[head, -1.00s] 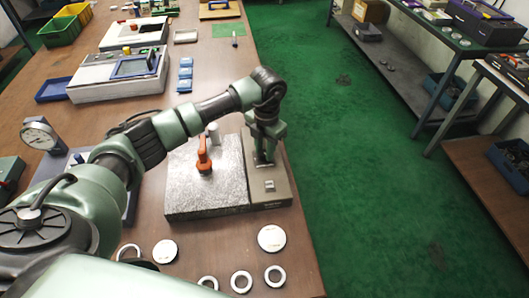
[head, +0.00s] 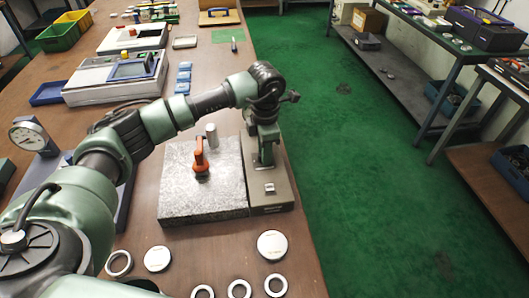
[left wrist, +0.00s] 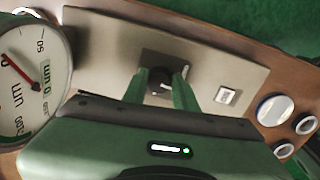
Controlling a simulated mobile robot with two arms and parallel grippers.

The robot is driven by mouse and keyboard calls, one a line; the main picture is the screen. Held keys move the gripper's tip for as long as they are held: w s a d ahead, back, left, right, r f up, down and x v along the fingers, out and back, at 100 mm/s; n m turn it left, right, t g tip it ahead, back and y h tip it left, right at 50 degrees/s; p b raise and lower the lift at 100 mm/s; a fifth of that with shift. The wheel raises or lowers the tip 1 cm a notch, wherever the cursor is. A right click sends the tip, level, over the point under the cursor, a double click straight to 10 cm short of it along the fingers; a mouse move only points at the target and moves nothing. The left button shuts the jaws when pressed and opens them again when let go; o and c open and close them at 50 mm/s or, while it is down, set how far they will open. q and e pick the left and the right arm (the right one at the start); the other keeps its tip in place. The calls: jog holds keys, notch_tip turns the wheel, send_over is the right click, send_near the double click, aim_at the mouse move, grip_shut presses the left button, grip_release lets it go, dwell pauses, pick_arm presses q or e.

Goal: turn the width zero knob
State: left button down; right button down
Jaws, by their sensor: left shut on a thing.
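The width zero knob (left wrist: 159,80) is a small black knob on a dark square patch of a beige panel, seen in the left wrist view. My left gripper (left wrist: 168,82) is shut on it, with one green finger on each side. In the head view my left gripper (head: 266,162) points down onto the beige instrument base (head: 278,202), and the knob is hidden there. A small light switch (left wrist: 227,96) sits on the panel. My right gripper is not in view.
A grey granite plate (head: 200,208) with an orange-handled piece (head: 200,157) and a metal cylinder (head: 211,134) adjoins the base. Discs and rings (head: 239,288) lie in front. A dial gauge (head: 30,134) stands at left. The green floor is right of the table.

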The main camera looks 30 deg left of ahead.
pick_arm(q)
jog(key=shift+r, duration=0.1)
jog(key=c, duration=1.1)
grip_release()
notch_tip(320, 180, up, 8)
jog(key=shift+s+d+f+b, duration=0.1)
jog(key=shift+b, duration=0.55)
jog(key=shift+f, duration=0.1)
